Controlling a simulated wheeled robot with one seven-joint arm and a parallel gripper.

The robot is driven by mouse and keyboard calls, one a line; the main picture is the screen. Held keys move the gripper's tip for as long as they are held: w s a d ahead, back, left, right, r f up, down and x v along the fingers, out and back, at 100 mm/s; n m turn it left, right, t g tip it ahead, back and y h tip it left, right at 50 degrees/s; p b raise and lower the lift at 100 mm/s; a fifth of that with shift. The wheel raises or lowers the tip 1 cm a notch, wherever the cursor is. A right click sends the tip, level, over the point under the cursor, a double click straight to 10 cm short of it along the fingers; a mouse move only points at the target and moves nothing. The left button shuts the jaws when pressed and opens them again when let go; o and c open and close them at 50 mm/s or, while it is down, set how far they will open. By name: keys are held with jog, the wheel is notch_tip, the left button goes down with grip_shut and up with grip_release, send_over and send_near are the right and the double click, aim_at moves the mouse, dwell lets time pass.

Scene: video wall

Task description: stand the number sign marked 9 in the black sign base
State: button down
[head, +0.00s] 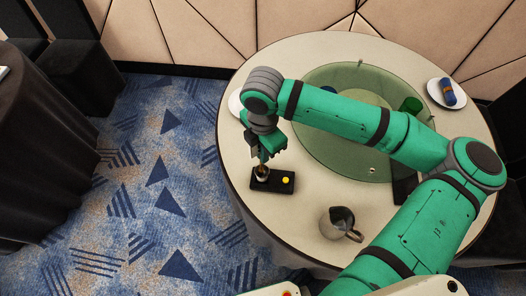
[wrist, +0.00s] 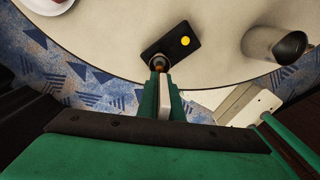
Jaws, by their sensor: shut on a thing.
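The black base (head: 286,182) lies flat near the left front edge of the round table, with a yellow dot on its right part. It also shows in the wrist view (wrist: 180,29). My gripper (head: 263,158) points down over the base's left end and is shut on a thin grey piece, likely the number sign (wrist: 164,105), seen nearly edge-on. No 9 can be read. Below the fingertips (wrist: 160,75) is a round, ring-like part with brown in it, at the base's end. Whether the held piece touches or sits in the base cannot be told.
A metal pitcher (head: 338,222) stands to the right of the base. A round glass turntable (head: 330,150) fills the table's middle, with a green cup (head: 411,104). A plate with a blue roll (head: 447,93) is far right. A pale plate (head: 235,104) sits behind my arm at left.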

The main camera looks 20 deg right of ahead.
jog(key=c, duration=1.8)
grip_release()
jog(key=shift+f, duration=0.1)
jog(key=shift+c, duration=0.2)
notch_tip(320, 180, up, 9)
jog(key=shift+w+d+r, duration=0.1)
jog(key=shift+r, duration=0.05)
jog(key=shift+a+r, duration=0.2)
jog(key=shift+r, duration=0.55)
jog(key=shift+d, duration=0.15)
